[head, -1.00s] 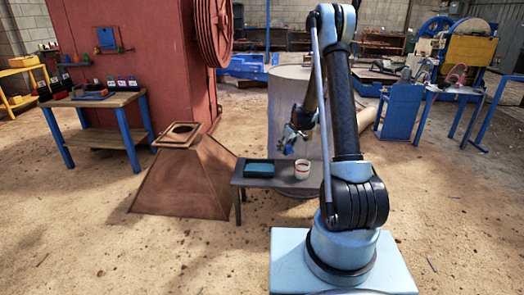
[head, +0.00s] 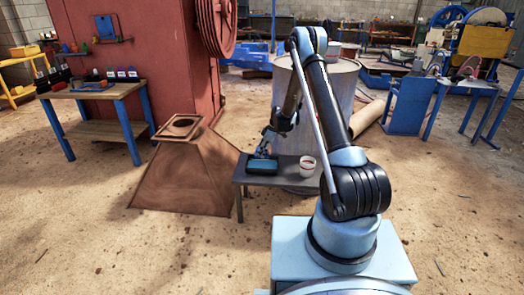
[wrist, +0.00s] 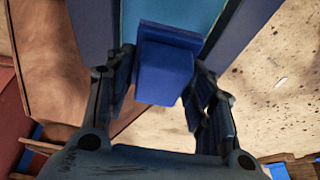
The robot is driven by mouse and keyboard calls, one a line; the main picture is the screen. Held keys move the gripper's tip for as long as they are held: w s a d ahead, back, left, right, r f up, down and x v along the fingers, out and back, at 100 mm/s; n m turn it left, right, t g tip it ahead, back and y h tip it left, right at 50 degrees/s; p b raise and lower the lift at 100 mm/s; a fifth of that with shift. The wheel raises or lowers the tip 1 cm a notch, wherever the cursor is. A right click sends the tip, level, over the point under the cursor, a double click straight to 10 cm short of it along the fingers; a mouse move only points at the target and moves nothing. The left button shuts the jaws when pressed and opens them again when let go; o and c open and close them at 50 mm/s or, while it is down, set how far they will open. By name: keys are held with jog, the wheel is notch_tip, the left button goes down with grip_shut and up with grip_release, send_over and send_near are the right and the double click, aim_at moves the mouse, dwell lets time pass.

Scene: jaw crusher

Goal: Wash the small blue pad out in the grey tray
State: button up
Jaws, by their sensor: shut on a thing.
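The grey tray (head: 262,173) sits on the left part of a low dark bench, with blue inside it. My gripper (head: 262,153) is right at the tray's far side in the head view, tilted down toward it. In the wrist view my gripper (wrist: 165,95) is shut on the small blue pad (wrist: 165,72), which sits between the two fingers. Light blue, seemingly the tray's inside (wrist: 195,12), shows just beyond the pad. I cannot tell whether the pad touches it. In the head view the pad is too small to make out.
A white cup (head: 307,166) stands on the bench (head: 285,175) right of the tray. A large grey drum (head: 330,95) is close behind. A rusty hopper (head: 185,180) stands left of the bench. Floor in front is clear.

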jog(key=shift+d+f, duration=0.1)
jog(key=shift+f, duration=4)
